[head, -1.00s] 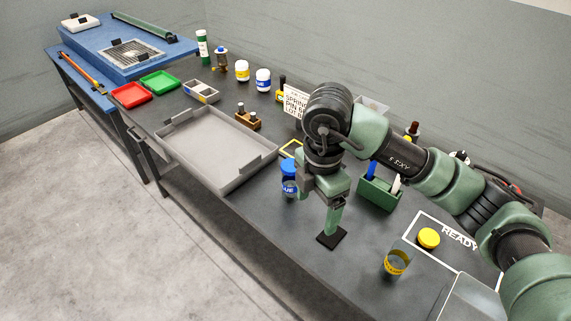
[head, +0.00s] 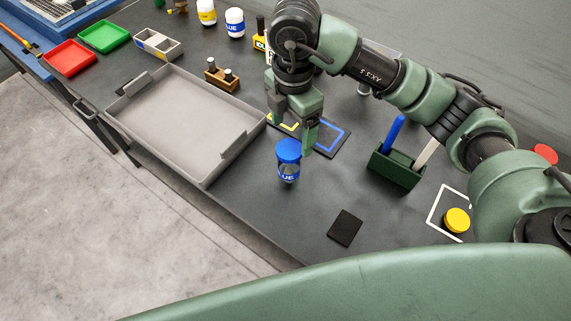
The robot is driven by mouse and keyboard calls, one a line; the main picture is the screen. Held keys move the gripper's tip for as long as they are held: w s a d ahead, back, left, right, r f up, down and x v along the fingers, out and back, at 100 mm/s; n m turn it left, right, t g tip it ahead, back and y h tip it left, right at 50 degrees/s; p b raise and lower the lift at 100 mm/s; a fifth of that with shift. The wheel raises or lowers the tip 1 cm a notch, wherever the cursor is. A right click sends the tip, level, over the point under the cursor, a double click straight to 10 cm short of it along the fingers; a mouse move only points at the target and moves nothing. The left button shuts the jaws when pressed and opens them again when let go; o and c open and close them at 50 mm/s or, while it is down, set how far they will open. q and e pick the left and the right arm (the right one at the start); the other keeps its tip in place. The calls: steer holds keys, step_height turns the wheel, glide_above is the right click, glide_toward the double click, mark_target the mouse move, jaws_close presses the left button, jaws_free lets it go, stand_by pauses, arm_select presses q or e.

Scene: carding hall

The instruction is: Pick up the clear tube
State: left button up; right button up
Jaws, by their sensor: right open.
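A clear container with a blue lid and a blue label (head: 288,162) stands upright on the dark bench, right of the grey tray. I cannot tell whether it is the clear tube; no other clear tube shows plainly. My right gripper (head: 291,132) points down just behind and above the blue lid, near the mat with yellow and blue outlines (head: 331,138). Its two fingers are apart with nothing seen held between them. I cannot tell whether a finger touches the lid. My left gripper is out of view.
The large grey tray (head: 156,150) lies to the left. A green holder (head: 393,170) with blue and white sticks stands to the right. A black square (head: 345,228) lies in front, and a yellow lid (head: 457,220) lies in a white outline. A large green surface blocks the bottom right.

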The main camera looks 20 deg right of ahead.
mark_target(291, 149)
step_height(291, 149, down, 4)
steer(key=b, duration=0.3)
steer(key=shift+w+f, duration=0.1)
steer(key=shift+f, duration=0.15)
steer(key=shift+f+b, duration=0.2)
steer(key=shift+b, duration=0.15)
steer(key=shift+f, duration=0.65)
step_height(291, 149, down, 5)
steer(key=p, duration=0.2)
steer(key=shift+a+f+p, duration=0.1)
steer(key=shift+f+p, duration=0.1)
steer(key=shift+p, duration=0.2)
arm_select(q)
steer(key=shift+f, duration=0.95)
arm_select(e)
steer(key=shift+f, duration=0.45)
steer(key=shift+c, duration=0.2)
steer(key=c, duration=1.5)
steer(key=shift+o, duration=0.2)
steer(key=shift+r, duration=0.1)
